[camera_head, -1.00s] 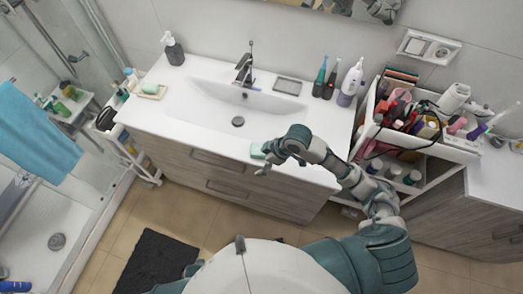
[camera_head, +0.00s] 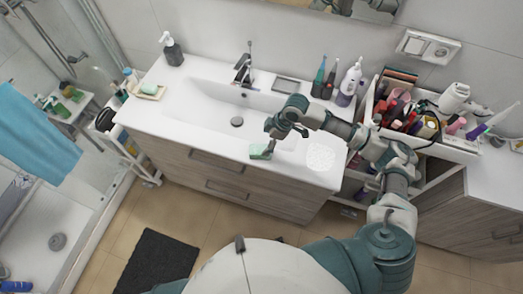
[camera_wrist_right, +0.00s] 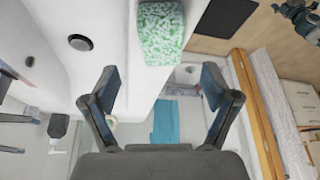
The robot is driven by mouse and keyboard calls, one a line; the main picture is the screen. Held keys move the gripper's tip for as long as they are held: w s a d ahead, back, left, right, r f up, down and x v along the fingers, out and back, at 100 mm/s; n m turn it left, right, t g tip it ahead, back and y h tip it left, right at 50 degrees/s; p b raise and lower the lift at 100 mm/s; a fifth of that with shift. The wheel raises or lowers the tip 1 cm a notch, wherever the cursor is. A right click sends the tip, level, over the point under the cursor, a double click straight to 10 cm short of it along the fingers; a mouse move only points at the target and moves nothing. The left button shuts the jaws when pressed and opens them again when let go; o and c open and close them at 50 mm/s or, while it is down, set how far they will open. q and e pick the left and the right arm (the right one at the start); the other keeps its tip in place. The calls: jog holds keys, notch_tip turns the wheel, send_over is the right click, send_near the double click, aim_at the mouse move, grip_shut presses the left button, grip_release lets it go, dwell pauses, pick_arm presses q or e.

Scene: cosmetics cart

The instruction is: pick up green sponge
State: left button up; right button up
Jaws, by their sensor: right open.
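The green sponge (camera_head: 260,152) lies near the front edge of the white sink counter. In the right wrist view the sponge (camera_wrist_right: 161,32) is a speckled green and white block at the top middle, beyond my fingertips. My right gripper (camera_wrist_right: 160,82) is open, its two fingers spread wide with nothing between them. In the head view my right gripper (camera_head: 270,138) is over the counter, close to the sponge and partly in front of it. Whether it touches the sponge I cannot tell. My left gripper is not in view.
The white sink basin (camera_head: 205,107) with its faucet (camera_head: 243,68) lies behind the sponge. A pale round patch (camera_head: 321,158) is on the counter to the right. Bottles (camera_head: 350,82) stand at the back right, beside a filled cosmetics cart (camera_head: 455,140).

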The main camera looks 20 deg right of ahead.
aim_at(261, 149)
jog(key=shift+a+f, duration=0.1)
jog(key=shift+f, duration=0.35)
jog(key=x, duration=0.6)
jog(key=shift+a, duration=0.25)
jog(key=shift+d, duration=0.35)
jog(key=shift+c, duration=0.7)
jog(key=shift+d, duration=0.1)
jog(key=c, duration=0.4)
jog(key=shift+d, duration=0.1)
jog(key=c, duration=0.7)
